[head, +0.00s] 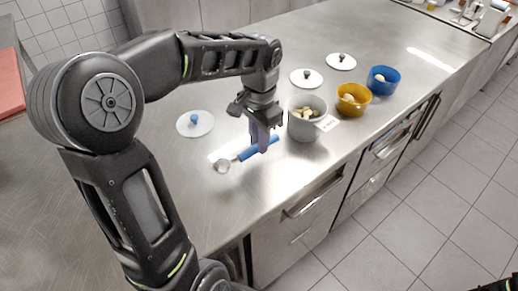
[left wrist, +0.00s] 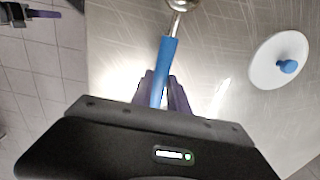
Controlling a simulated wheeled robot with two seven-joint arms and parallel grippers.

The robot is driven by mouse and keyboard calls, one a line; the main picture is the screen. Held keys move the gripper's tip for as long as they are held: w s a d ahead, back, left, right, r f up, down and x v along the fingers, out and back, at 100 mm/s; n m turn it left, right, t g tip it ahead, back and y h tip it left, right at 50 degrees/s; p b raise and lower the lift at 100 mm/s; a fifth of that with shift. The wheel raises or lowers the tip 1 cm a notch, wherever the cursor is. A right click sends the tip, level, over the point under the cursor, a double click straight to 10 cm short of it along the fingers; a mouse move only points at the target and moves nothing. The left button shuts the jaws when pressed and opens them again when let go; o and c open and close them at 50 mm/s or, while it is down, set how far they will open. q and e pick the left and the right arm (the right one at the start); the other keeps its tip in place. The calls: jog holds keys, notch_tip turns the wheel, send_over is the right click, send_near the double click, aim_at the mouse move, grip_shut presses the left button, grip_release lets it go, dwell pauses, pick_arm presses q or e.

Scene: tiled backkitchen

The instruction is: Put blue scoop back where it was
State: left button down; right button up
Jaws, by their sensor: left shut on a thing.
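A scoop with a blue handle (head: 259,148) and a round metal bowl (head: 222,166) is at the middle of the steel counter (head: 240,210). My left gripper (head: 264,147) points down and is shut on the blue handle. In the left wrist view the handle (left wrist: 167,65) runs up from between the purple fingers (left wrist: 162,95), with the metal bowl at the top edge. I cannot tell whether the scoop touches the counter.
Right of my left gripper stand a grey pot (head: 306,128) with pale pieces and a label, a yellow bowl (head: 352,99) and a blue bowl (head: 382,80). A white lid with a blue knob (head: 195,124) lies left; two black-knobbed lids (head: 306,79) lie behind. The front counter is clear.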

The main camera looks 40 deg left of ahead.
pick_arm(q)
jog(key=shift+f, duration=1.85)
jog(key=c, duration=1.3)
grip_release()
jog(key=shift+r, duration=0.15)
notch_tip(320, 180, up, 12)
jog(key=shift+d+f, duration=0.1)
